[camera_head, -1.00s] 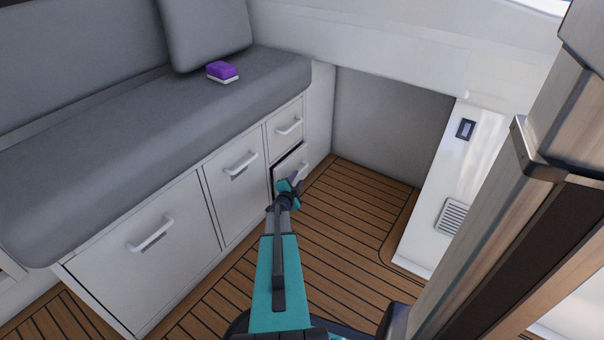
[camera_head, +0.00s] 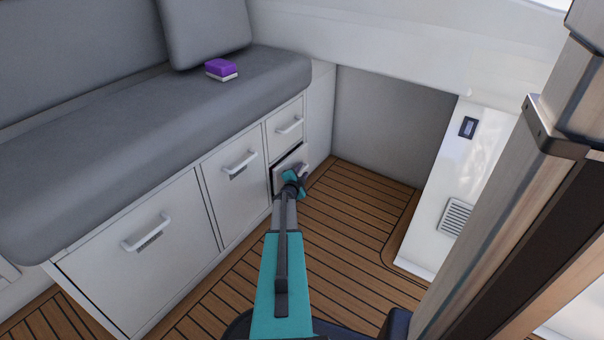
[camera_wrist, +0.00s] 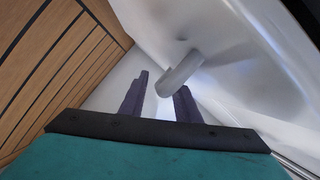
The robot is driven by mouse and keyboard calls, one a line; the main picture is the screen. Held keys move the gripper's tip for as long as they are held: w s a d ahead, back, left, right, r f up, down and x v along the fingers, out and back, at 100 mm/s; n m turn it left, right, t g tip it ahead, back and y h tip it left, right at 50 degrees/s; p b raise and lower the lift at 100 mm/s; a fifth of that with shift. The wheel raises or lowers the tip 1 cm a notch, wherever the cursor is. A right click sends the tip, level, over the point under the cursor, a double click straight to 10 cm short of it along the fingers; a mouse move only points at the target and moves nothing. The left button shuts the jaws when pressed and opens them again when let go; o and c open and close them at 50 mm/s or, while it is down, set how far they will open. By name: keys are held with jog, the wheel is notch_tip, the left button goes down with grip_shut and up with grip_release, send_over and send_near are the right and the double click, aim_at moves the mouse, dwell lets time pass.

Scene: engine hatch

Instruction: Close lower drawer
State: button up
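The lower drawer (camera_head: 283,171) is the small white one at the right end of the bench base, and it stands slightly open with a dark gap along its top and left edges. My gripper (camera_head: 299,180) is in front of it, close to its handle. In the wrist view the two dark fingers of my gripper (camera_wrist: 160,103) are apart, with nothing gripped between them. The pale curved drawer handle (camera_wrist: 180,73) is just ahead of the fingertips, nearer the right finger. Whether the finger touches it, I cannot tell.
The upper drawer (camera_head: 286,129) above it is shut. Larger fronts with handles (camera_head: 237,190) lie to the left. A purple and white sponge-like block (camera_head: 221,69) sits on the grey cushion (camera_head: 140,120). The wooden floor (camera_head: 350,225) to the right is clear.

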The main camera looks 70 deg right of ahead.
grip_shut()
jog(key=shift+w, duration=0.1)
jog(key=shift+w+d+p, duration=0.25)
jog(key=shift+w+p, duration=0.6)
jog(key=shift+w+d+p, duration=0.2)
jog(key=shift+w+p, duration=0.6)
grip_release()
jog(key=shift+a+r, duration=0.15)
